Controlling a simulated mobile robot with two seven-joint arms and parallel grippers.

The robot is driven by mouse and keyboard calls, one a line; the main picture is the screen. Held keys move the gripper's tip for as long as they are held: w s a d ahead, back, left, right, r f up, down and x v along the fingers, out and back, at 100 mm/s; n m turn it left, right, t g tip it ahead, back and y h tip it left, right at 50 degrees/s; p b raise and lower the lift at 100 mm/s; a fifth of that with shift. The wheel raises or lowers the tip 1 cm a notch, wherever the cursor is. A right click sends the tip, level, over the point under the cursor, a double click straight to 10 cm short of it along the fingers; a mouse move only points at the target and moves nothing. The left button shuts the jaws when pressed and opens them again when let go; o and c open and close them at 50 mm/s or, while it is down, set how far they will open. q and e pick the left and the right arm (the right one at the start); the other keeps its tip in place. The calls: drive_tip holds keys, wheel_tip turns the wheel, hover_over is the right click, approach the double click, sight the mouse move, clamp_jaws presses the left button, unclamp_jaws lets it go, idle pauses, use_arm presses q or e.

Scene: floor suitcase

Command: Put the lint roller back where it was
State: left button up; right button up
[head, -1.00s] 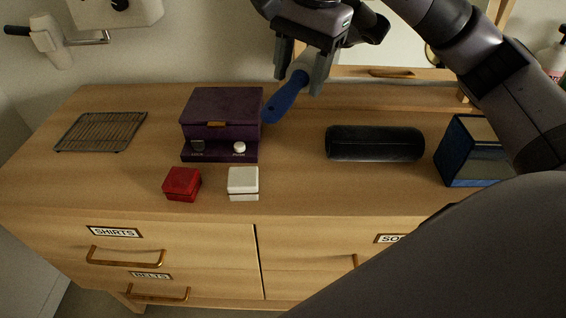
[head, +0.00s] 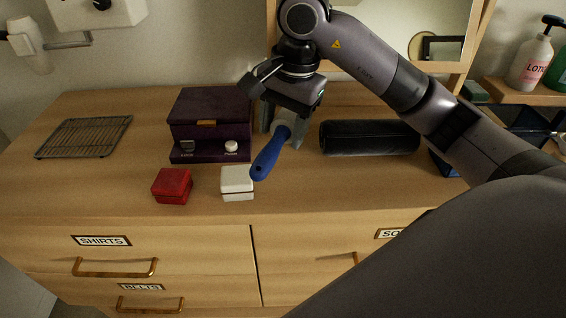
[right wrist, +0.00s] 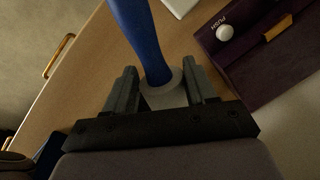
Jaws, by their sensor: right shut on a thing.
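The lint roller (head: 270,152) has a blue handle and a pale roller end. My right gripper (head: 281,122) is shut on the pale roller end, and the handle points toward the front of the dresser, slanting down to the left. In the right wrist view the blue handle (right wrist: 142,40) sticks out beyond the two fingers of the right gripper (right wrist: 162,90). The roller is just right of the purple box, near the white small box; I cannot tell if it touches the dresser top. My left gripper is not in view.
The purple box (head: 210,112) stands left of the gripper. A red box (head: 172,185) and a white box (head: 237,182) are in front. A black case (head: 368,138) lies to the right. A wire rack (head: 84,137) is at the left. The front right dresser top is clear.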

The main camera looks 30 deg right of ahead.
wheel_tip(320, 180, down, 3)
drive_tip(key=shift+f, duration=2.4)
drive_tip(key=shift+f+b, duration=0.2)
drive_tip(key=shift+b, duration=0.2)
drive_tip(key=o, duration=0.9)
drive_tip(key=shift+r, duration=0.1)
drive_tip(key=shift+o, duration=0.2)
